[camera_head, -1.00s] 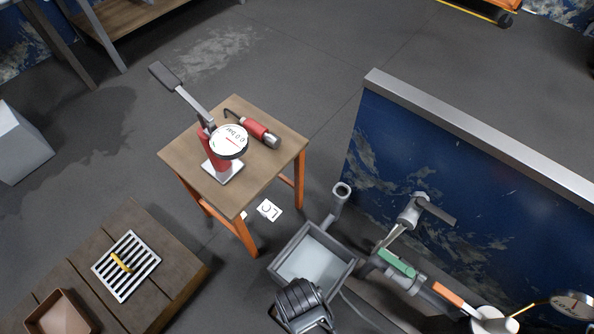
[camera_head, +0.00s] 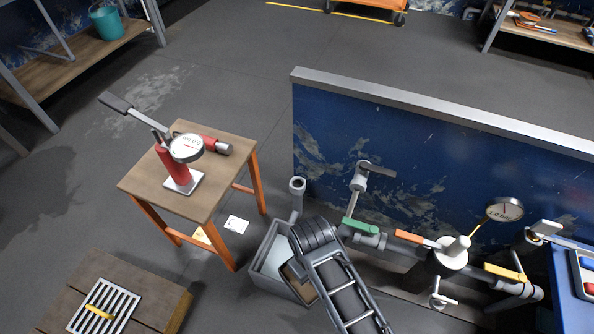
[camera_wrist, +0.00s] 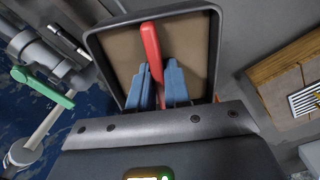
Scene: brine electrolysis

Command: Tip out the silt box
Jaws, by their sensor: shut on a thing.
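In the wrist view my gripper (camera_wrist: 160,88) is shut on the red handle (camera_wrist: 151,48) of a dark-rimmed box with a flat brown inside, which I take to be the silt box (camera_wrist: 112,55). Whether that brown is silt or bare floor I cannot tell. In the head view part of the box (camera_head: 298,284) shows beside my arm, over or in the grey basin (camera_head: 256,262). My arm covers the rest of the box, the gripper fingers and the basin's right side.
A blue panel (camera_head: 430,150) stands behind pipework with a green-handled valve (camera_head: 360,227) and an orange-handled valve (camera_head: 416,239). A wooden stand (camera_head: 225,150) holds a red pump with a gauge. A grate (camera_head: 103,308) lies on a low wooden platform at lower left.

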